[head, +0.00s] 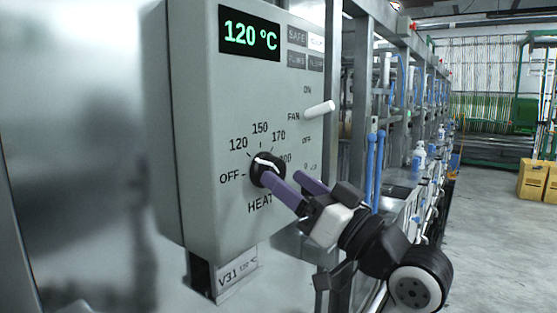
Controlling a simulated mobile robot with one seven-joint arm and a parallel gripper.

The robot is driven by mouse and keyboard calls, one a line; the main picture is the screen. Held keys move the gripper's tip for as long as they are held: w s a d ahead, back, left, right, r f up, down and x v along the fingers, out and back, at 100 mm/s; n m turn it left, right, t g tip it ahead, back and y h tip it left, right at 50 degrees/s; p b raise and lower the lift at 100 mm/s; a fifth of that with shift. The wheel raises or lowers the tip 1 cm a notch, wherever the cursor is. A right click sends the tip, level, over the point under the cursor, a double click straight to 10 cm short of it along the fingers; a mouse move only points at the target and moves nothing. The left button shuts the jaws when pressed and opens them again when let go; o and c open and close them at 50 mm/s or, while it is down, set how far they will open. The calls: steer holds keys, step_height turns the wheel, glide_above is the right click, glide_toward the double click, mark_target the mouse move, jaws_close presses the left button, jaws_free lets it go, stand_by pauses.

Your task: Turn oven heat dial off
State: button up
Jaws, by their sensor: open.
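The heat dial (263,164) is a round black knob with a white pointer line, low on the grey control box (205,120). OFF, 120, 150, 170 and a partly covered 200 are printed around it. The pointer lies slantwise and seems to aim toward 120. The green display (249,38) reads 120 °C. My gripper (283,178) has two purple fingers spread apart. The left finger overlaps the dial's lower edge in the picture; the right finger is to the right of it. I cannot tell whether either touches the dial.
A white fan switch lever (319,109) sticks out above and right of my gripper. Indicator labels (305,50) sit at the top right. A V31 tag (238,275) hangs below the box. Metal frames and blue-handled parts (375,165) stand close on the right. Yellow boxes (534,180) stand far off.

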mark_target(279, 173)
steer(key=shift+p+x, duration=0.4)
steer(key=shift+x, duration=1.35)
steer(key=c, duration=1)
steer(key=shift+f+n+b, duration=0.15)
steer(key=shift+n+b, duration=0.25)
steer(key=shift+b, duration=0.15)
steer(key=shift+f+n+g+y+b, duration=0.1)
steer(key=shift+n+g+y+b, duration=0.25)
steer(key=shift+n+b, duration=0.5)
steer(key=shift+n+g+y+b, duration=0.4)
steer(key=shift+n+g+b, duration=0.6)
steer(key=shift+n, duration=0.8)
steer(key=shift+n+g+y+b, duration=0.35)
steer(key=shift+n+g+b, duration=0.4)
steer(key=shift+n+b, duration=0.75)
steer(key=shift+n+g+y+b, duration=0.4)
steer(key=shift+n+g+b, duration=0.45)
steer(key=shift+n, duration=1.2)
steer(key=shift+r, duration=0.25)
